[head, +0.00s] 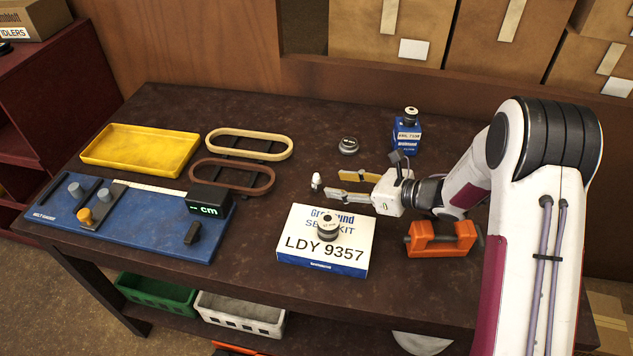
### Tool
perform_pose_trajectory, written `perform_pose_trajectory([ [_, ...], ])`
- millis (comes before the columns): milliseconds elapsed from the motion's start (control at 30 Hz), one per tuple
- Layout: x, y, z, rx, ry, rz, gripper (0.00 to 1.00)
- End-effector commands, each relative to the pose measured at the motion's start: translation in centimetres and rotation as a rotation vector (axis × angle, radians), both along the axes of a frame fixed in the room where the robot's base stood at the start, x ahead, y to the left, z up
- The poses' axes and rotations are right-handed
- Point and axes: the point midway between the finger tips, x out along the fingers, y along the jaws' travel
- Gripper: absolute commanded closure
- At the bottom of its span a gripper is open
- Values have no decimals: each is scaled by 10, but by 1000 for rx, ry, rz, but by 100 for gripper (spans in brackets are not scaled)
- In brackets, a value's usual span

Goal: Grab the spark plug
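The spark plug (316,182) appears to be the small white piece with a dark base standing on the dark workbench (300,115), just behind the white kit box. My gripper (336,184) is to the right of it, low over the bench and pointing left. Its two gold-coloured fingers are spread apart with nothing visible between them. The fingertips are close to the spark plug but look apart from it. I cannot tell the exact height of the fingers above the bench.
A white box marked LDY 9357 (300,255) with a round part on top stands in front. Belts on a rack (230,175), a yellow tray (120,152) and a blue gauge board (150,235) are left. A blue box (405,140) stands behind.

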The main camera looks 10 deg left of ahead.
Motion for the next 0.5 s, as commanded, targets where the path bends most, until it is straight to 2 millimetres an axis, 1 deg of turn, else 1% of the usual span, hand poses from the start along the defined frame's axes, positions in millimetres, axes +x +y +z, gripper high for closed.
perform_pose_trajectory([
  [100,3,9,-4,0,1,1,61],
  [167,4,11,-5,0,0,1,61],
  [500,5,13,-6,0,1,0,61],
])
